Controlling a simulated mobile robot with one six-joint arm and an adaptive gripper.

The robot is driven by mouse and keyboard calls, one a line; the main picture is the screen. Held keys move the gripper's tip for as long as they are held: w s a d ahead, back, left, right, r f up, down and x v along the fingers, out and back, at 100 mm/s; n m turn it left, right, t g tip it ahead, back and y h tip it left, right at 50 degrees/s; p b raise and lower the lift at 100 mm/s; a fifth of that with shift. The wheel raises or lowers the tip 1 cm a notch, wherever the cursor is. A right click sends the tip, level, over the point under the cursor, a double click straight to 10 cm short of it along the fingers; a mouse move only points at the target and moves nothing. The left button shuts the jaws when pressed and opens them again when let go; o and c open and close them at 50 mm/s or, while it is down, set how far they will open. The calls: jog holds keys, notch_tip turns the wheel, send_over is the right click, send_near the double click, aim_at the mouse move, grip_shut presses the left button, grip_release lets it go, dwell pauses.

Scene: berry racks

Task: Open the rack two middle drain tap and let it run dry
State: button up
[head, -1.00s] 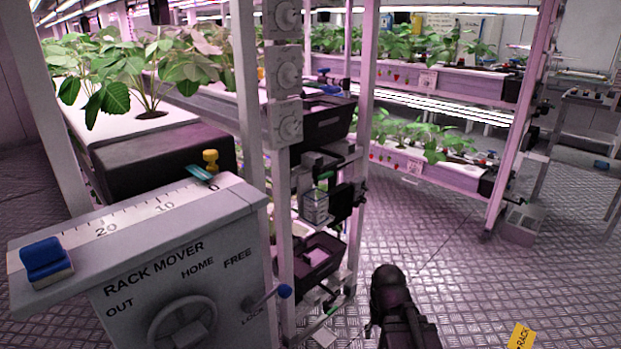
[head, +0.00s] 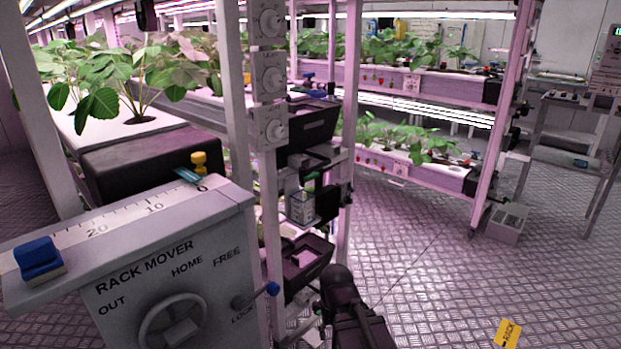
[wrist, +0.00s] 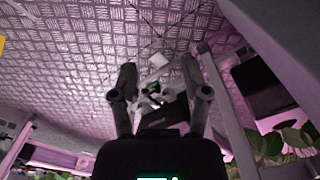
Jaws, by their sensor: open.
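My gripper (wrist: 160,80) is open in the wrist view, with its two dark fingers apart. A small green part (wrist: 153,87) and a dark box-like part (wrist: 165,113) show between and beyond the fingers; I cannot tell if anything touches. In the head view my dark arm reaches toward the near rack's end post, and the fingers are hidden. That end carries stacked black trays (head: 305,262) and a small clear container (head: 301,207) with a green top. A yellow-knobbed tap (head: 199,160) stands by the top trough. I cannot tell which part is the rack two middle drain tap.
The rack mover box (head: 170,265) with handwheel and blue-tipped lever (head: 272,289) stands at front left. Another planted rack (head: 410,170) stands behind, with a grey box (head: 507,222) at its foot. The patterned floor at right is open, with a yellow RACK tag (head: 507,333).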

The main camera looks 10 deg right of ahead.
jog(key=o, duration=0.3)
jog(key=shift+w, duration=0.1)
jog(key=shift+o, duration=0.3)
jog(key=shift+w+a+r+m+y+p, duration=0.2)
jog(key=shift+w+r+m+y+p, duration=0.1)
jog(key=shift+r+m+y+p, duration=0.1)
jog(key=m+t+y+p, duration=1.05)
jog(key=m+t, duration=0.45)
jog(key=m, duration=1.3)
send_near(313, 178)
jog(key=v, duration=0.3)
jog(key=shift+d+r+h+p, duration=0.1)
jog(key=shift+r+h+p, duration=0.25)
jog(key=shift+r, duration=0.1)
jog(key=x, duration=1.3)
jog(key=shift+w+a+f, duration=0.15)
jog(key=shift+a+f, duration=0.05)
jog(key=shift+a, duration=0.2)
